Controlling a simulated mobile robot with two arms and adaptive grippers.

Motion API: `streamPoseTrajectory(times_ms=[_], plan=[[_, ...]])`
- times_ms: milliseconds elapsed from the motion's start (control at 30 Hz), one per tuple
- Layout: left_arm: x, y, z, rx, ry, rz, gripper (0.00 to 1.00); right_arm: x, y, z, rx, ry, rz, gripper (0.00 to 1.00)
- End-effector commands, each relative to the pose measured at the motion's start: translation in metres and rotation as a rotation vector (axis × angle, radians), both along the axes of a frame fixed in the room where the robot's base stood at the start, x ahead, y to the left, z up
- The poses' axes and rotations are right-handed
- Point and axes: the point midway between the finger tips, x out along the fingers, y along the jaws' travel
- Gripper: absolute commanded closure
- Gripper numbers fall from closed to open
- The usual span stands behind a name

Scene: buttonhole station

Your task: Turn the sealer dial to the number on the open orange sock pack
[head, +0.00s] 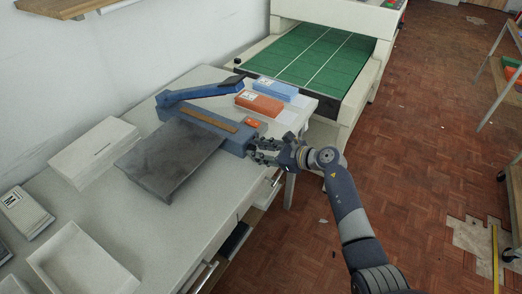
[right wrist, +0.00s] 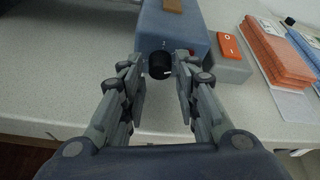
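The blue sealer (head: 236,142) stands on the table with its long arm (head: 205,92) raised. Its black dial (right wrist: 160,65) sticks out of its end face in the right wrist view, with a small pale mark on it. My right gripper (right wrist: 160,76) is open, with one finger on each side of the dial and a small gap at the left. In the head view my right gripper (head: 257,151) hides the dial. The orange sock pack (head: 259,104) lies beyond the sealer, also in the right wrist view (right wrist: 277,55). Its number is unreadable here. My left gripper is out of view.
A blue pack (head: 279,88) lies behind the orange one. A grey plate (head: 170,158) adjoins the sealer. A white stack (head: 98,150) and a white tray (head: 85,265) stand left. A green conveyor (head: 320,58) is behind.

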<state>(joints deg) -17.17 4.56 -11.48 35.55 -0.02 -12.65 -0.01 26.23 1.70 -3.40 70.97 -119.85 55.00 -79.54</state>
Motion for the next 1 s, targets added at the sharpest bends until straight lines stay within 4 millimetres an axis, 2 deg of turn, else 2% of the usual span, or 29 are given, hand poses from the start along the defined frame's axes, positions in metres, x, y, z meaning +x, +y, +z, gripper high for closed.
streamPoseTrajectory(times_ms=[67, 133, 200, 233, 467, 667, 1000], plan=[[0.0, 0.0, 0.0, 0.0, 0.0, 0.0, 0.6, 0.0, 0.0, 0.0, 0.0, 0.0, 0.0, 0.71], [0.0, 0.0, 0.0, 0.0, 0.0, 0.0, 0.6, 0.0, 0.0, 0.0, 0.0, 0.0, 0.0, 0.82], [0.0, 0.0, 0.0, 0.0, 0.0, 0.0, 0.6, 0.0, 0.0, 0.0, 0.0, 0.0, 0.0, 0.98], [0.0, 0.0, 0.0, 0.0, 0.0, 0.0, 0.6, 0.0, 0.0, 0.0, 0.0, 0.0, 0.0, 1.0], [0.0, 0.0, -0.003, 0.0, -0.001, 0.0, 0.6, 0.001, -0.001, 0.0, 0.004, 0.004, 0.0, 1.0], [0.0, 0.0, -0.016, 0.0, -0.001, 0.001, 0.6, 0.003, -0.002, 0.001, 0.037, 0.042, 0.003, 1.0], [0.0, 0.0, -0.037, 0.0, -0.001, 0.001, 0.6, 0.004, -0.003, -0.001, 0.188, 0.256, -0.002, 1.0]])
